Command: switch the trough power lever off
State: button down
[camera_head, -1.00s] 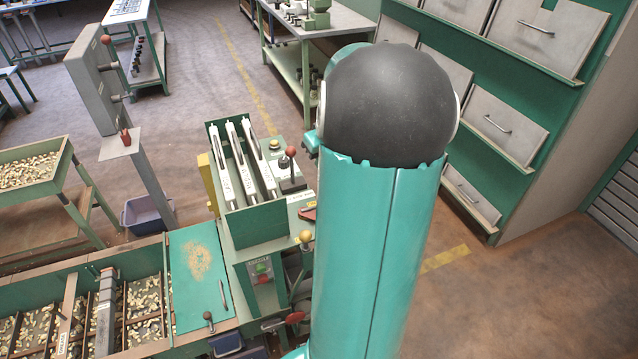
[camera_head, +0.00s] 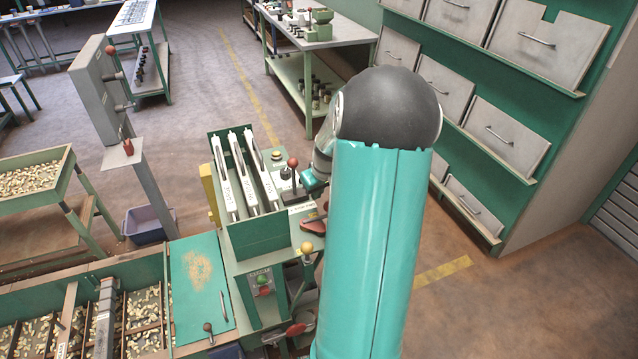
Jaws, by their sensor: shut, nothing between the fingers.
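Several levers are in view, and I cannot read which one is the trough power lever. A red-knobbed lever (camera_head: 292,164) stands upright on a dark base right of the white-slatted hopper unit (camera_head: 258,230). A yellow-knobbed lever (camera_head: 307,249) is on the front of the same bench. A red lever (camera_head: 127,146) stands on a grey post at left. A black-knobbed lever (camera_head: 208,328) is at the trough's end. My gripper (camera_head: 312,182) shows only as a small teal part just right of the red-knobbed lever, shut and empty; my arm hides most of it.
The sorting trough (camera_head: 85,280) with nuts runs along the lower left, with a teal board (camera_head: 200,285) at its end. Green and red buttons (camera_head: 263,285) sit on the bench front. A drawer cabinet (camera_head: 520,100) stands at right. Floor is free between.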

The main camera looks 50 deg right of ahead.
jog(key=s, duration=0.2)
jog(key=s+a+r, duration=0.1)
jog(key=shift+s, duration=0.15)
jog(key=shift+s, duration=0.1)
dwell(0.4)
